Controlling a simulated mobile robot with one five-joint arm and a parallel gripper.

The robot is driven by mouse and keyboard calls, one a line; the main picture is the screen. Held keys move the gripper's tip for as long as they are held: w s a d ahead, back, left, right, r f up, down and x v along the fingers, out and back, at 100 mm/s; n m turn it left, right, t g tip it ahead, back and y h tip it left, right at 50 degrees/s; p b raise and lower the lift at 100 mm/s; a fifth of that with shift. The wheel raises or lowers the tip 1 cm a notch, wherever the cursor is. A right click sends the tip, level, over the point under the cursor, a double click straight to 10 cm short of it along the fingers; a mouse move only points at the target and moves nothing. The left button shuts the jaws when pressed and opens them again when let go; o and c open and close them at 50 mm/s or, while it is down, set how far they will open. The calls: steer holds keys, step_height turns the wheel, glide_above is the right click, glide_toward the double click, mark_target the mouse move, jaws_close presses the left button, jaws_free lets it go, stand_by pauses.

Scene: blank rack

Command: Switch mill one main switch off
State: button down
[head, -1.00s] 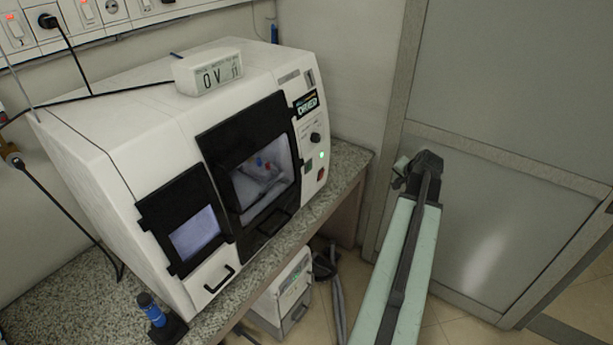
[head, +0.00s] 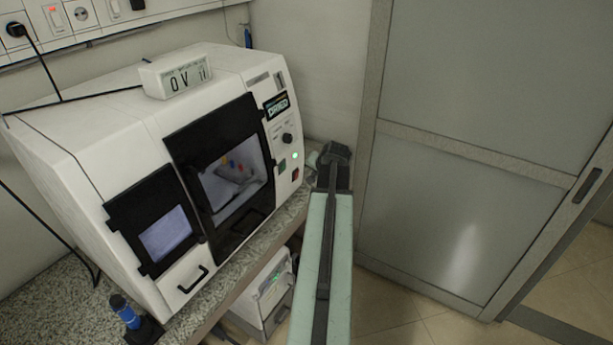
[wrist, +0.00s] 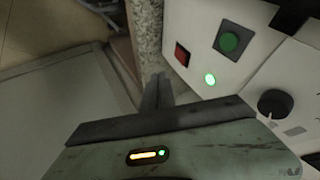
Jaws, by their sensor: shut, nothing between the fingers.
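The white mill (head: 90,140) stands on a speckled counter. Its right front panel has a black knob (head: 287,138), a lit green lamp (head: 294,155), a green button (head: 282,168) and a red switch (head: 295,174). In the wrist view, the red switch (wrist: 182,54) is beside the green button (wrist: 229,42), with the lit lamp (wrist: 210,79) below them. No readable label shows which control is the main switch. My gripper (head: 333,152) is shut and empty, just right of the panel. In the wrist view its fingers (wrist: 157,90) are below and left of the red switch, apart from it.
A small display box (head: 178,77) sits on top of the mill. The counter's edge (head: 240,265) runs below its front. A blue-and-black item (head: 125,312) stands at the front left of the counter. A grey door (head: 470,170) is on the right, with open floor before it.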

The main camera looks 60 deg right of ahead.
mark_target(297, 175)
steer(key=w+d+f+b, duration=0.3)
steer(key=w+f+b, duration=0.2)
steer(key=w, duration=0.3)
steer(key=shift+w+d+f+b, duration=0.2)
steer(key=shift+d+f+b, duration=0.15)
steer(key=shift+f, duration=0.35)
